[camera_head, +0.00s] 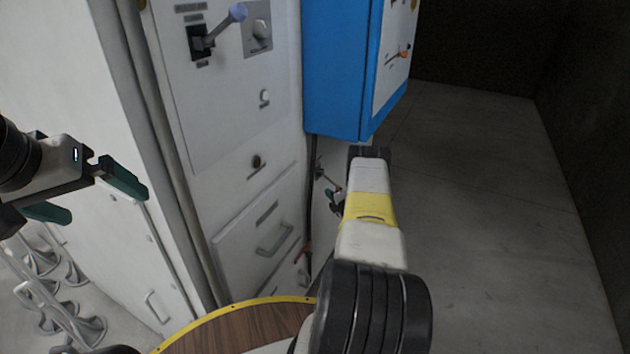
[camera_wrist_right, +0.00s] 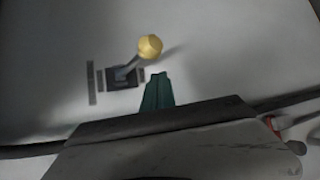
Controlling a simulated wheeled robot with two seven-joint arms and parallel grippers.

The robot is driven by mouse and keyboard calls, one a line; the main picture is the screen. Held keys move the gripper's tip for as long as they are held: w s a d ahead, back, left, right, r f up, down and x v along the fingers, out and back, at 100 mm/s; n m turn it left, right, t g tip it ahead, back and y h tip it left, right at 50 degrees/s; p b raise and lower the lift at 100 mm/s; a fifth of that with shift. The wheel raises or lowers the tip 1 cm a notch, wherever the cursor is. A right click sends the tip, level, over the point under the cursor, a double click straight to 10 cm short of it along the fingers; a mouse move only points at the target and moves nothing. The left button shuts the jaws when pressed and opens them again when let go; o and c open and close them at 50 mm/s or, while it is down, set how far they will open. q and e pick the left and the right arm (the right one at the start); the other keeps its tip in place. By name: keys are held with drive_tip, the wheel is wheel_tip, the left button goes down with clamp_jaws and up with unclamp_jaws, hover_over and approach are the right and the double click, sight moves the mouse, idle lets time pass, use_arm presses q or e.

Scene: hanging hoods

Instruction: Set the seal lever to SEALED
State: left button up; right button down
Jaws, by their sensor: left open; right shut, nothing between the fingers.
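In the right wrist view a lever with a yellow knob (camera_wrist_right: 150,46) stands out from a dark slotted plate (camera_wrist_right: 122,77) on a pale panel, with unreadable labels beside it. My right gripper (camera_wrist_right: 157,90) is shut and empty, its green fingertips just below the knob in that view; contact cannot be told. No label is readable, so I cannot tell which is the seal lever. My left gripper (camera_head: 92,197) is open and empty, left of the cabinet.
A blue box (camera_head: 337,70) hangs right of the white cabinet (camera_head: 230,130), which has drawers and handles. A wooden round top (camera_head: 235,328) is below. The floor at right (camera_head: 500,200) is clear.

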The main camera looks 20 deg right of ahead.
drive_tip(key=shift+s+d+r, duration=0.15)
drive_tip(key=shift+d+r, duration=0.05)
drive_tip(key=shift+d, duration=0.35)
drive_tip(key=shift+s+d+r, duration=0.1)
drive_tip(key=shift+d+r, duration=0.05)
drive_tip(key=shift+d, duration=0.35)
drive_tip(key=shift+s+r+g, duration=0.15)
drive_tip(key=shift+r+g, duration=0.1)
drive_tip(key=shift+g, duration=0.05)
drive_tip(key=shift+d+r+n, duration=0.15)
drive_tip(key=shift+n, duration=0.15)
wheel_tip(320, 180, up, 7)
drive_tip(key=n+g+h, duration=0.3)
drive_tip(key=g, duration=0.3)
drive_tip(key=shift+s+d+h, duration=0.25)
drive_tip(key=shift+s+h, duration=0.05)
drive_tip(key=shift+s, duration=0.05)
drive_tip(key=shift+r, duration=0.15)
